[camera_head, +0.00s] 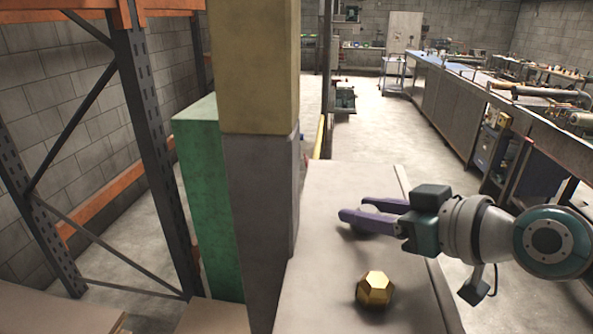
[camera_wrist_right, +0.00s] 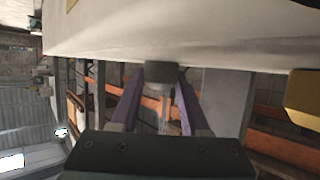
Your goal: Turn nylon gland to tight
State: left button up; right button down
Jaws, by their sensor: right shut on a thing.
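The nylon gland appears to be the small dark grey cylinder (camera_wrist_right: 161,72) standing out from the pale surface in the right wrist view. It sits between the tips of my right gripper's two purple fingers. In the head view my right gripper (camera_head: 354,208) reaches in from the right, low over the pale bench top (camera_head: 330,290), its fingers a gland's width apart and closed on it. The fingers hide most of the gland there, and how tight it is cannot be told. My left gripper is not in view.
A gold faceted block (camera_head: 375,290) sits on the bench in front of my right gripper; it also shows in the wrist view (camera_wrist_right: 304,98). A tall grey and tan column (camera_head: 262,180) and a green block (camera_head: 208,200) stand to the left. The near bench top is mostly clear.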

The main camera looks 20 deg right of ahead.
jog(key=shift+c, duration=1.9)
grip_release()
jog(key=b+v, duration=0.1)
jog(key=v, duration=0.8)
jog(key=shift+s, duration=0.2)
jog(key=shift+s+d+r, duration=0.1)
jog(key=shift+s+r, duration=0.05)
jog(key=shift+s, duration=0.15)
